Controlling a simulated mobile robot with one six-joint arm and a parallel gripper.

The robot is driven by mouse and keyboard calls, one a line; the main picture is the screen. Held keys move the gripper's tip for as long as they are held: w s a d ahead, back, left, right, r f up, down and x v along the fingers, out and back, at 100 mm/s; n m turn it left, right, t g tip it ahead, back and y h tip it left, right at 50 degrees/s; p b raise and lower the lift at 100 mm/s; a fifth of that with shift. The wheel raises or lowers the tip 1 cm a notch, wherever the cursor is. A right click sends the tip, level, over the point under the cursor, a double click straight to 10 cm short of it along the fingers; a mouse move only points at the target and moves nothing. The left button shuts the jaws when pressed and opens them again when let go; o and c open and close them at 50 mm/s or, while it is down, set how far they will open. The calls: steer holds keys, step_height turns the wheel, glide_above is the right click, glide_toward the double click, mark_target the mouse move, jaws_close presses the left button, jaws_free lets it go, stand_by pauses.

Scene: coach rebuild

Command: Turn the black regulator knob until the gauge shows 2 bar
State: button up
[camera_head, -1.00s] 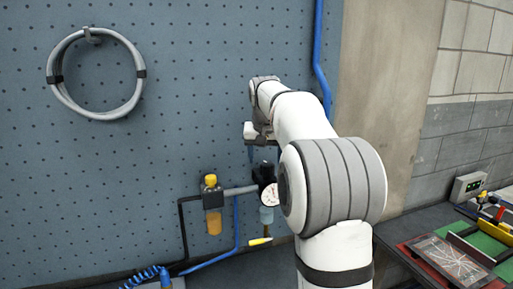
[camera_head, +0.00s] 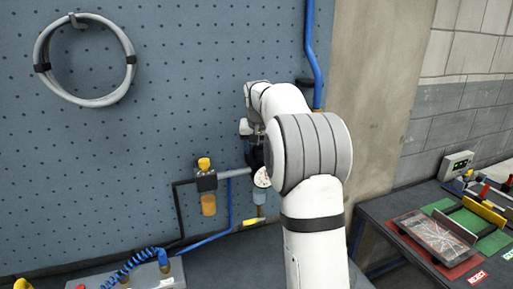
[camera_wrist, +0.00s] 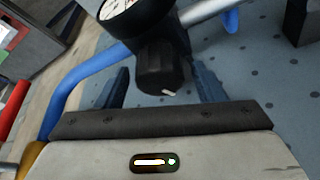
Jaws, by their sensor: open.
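The black regulator knob (camera_wrist: 158,68) shows in the wrist view, with a small white mark near its end. My gripper (camera_wrist: 162,76) is open, with one blue finger on each side of the knob. Gaps show between the knob and both fingers. The white-faced gauge (camera_head: 262,178) sits on the regulator on the pegboard, partly covered by my arm in the head view. Part of the gauge (camera_wrist: 122,8) also shows at the top of the wrist view, cut off by the edge. Its reading is too small to tell. In the head view my arm hides most of the knob.
A filter with a yellow cap (camera_head: 207,185) stands left of the regulator, joined by a grey pipe. Blue hoses run nearby. A grey cable coil (camera_head: 84,60) hangs at upper left. A side table at right holds a cracked tablet (camera_head: 437,238) and tools.

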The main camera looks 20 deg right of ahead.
steer(key=shift+c, duration=0.2)
steer(key=c, duration=0.9)
steer(key=shift+a, duration=0.35)
steer(key=shift+s+d, duration=0.15)
steer(key=shift+d, duration=0.2)
steer(key=shift+a, duration=0.1)
steer(key=shift+r, duration=0.1)
steer(key=shift+r, duration=0.15)
